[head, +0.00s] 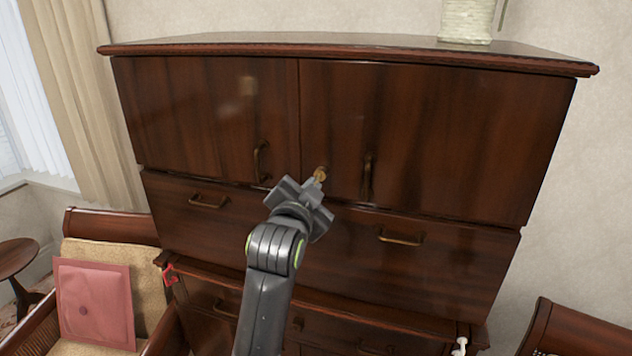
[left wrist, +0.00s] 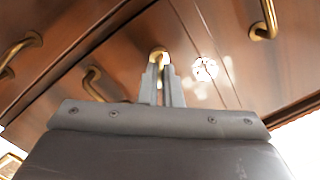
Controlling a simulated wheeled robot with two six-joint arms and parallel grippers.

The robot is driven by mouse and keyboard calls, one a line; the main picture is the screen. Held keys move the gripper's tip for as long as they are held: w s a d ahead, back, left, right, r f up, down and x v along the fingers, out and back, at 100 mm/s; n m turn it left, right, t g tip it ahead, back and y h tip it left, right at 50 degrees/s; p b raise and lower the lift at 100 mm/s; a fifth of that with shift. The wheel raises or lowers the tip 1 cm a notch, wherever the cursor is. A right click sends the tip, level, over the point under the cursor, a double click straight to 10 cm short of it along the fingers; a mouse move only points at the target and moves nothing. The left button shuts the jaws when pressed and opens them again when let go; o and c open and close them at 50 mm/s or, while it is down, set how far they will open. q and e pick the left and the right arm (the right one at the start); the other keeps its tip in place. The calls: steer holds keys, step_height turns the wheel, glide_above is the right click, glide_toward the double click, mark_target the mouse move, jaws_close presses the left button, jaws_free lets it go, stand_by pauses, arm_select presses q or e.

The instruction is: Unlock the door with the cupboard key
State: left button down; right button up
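The dark wooden cupboard has a left door (head: 215,110) and a right door (head: 440,130), each with a brass handle near the middle seam. My left gripper (head: 315,188) is at the lower left of the right door, between the two handles. Its fingers are close together on the small brass cupboard key (head: 320,174), which is at the door's face. In the left wrist view the fingertips (left wrist: 161,77) close around brass (left wrist: 158,54) against the wood. How far the key sits in the lock is hidden. Both doors look shut. My right gripper is not in view.
Drawers (head: 440,262) with brass handles lie below the doors. A chair with a pink cushion (head: 95,305) stands at the lower left, beside a small round table (head: 15,258). Another wooden piece (head: 580,330) stands at the lower right. A pale vase (head: 467,20) is on top.

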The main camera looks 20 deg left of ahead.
arm_select(q)
steer(key=shift+m, duration=1.2)
steer(key=shift+m+y, duration=0.3)
steer(key=shift+m, duration=0.9)
steer(key=shift+m+t, duration=0.3)
steer(key=shift+m, duration=0.9)
steer(key=shift+m, duration=1.3)
